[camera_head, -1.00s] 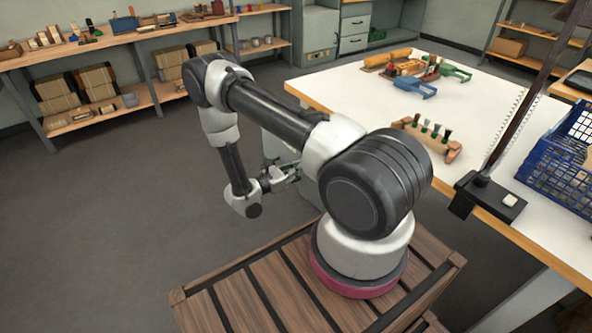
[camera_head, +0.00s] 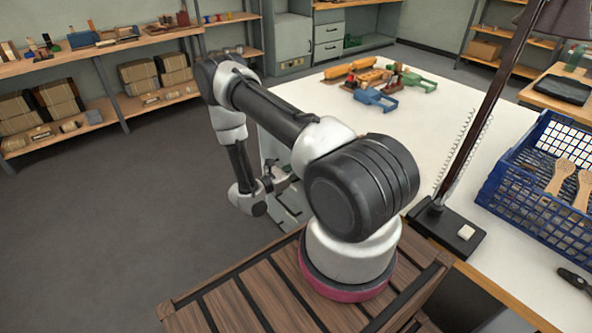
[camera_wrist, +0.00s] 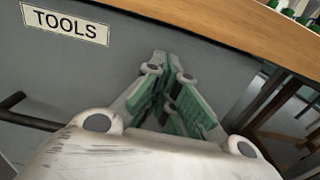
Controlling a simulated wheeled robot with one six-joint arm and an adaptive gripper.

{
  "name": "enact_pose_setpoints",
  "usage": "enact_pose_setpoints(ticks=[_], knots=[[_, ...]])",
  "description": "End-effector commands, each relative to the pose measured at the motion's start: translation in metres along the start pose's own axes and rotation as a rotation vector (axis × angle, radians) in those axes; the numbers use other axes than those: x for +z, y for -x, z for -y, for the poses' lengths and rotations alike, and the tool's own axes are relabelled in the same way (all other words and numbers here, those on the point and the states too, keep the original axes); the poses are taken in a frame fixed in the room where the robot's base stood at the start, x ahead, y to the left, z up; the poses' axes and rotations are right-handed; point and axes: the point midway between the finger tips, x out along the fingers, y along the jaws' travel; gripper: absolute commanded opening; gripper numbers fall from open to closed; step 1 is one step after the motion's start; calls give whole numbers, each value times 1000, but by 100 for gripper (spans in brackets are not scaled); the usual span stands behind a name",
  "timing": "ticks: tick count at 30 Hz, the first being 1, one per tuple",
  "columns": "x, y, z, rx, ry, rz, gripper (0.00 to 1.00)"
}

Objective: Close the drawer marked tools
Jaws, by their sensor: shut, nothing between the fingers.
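In the wrist view a grey drawer front carries a white label reading TOOLS (camera_wrist: 66,23). A dark bar handle (camera_wrist: 30,118) shows at its lower left. My gripper (camera_wrist: 167,62) is shut and empty, its green-padded fingers in front of the grey face, to the right of the label and handle. I cannot tell whether they touch it. In the head view my gripper (camera_head: 284,180) hangs low beside the bench, near a grey-green drawer unit (camera_head: 290,213) mostly hidden by my arm. How far the drawer stands out cannot be told.
The white workbench (camera_head: 465,130) has a wooden edge just above the drawer front. On it stand a blue crate (camera_head: 520,200) holding wooden brush bodies, a lamp base (camera_head: 447,230), and blue (camera_head: 376,97) and green (camera_head: 418,82) clamp-like items. Open floor (camera_head: 120,230) lies left.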

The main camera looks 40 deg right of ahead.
Motion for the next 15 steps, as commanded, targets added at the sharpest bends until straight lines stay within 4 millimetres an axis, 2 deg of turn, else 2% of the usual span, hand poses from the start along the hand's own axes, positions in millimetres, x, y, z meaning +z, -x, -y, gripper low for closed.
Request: enact_pose_setpoints(ticks=[15], knots=[[1, -8, 0, -4, -2, 2, 0]])
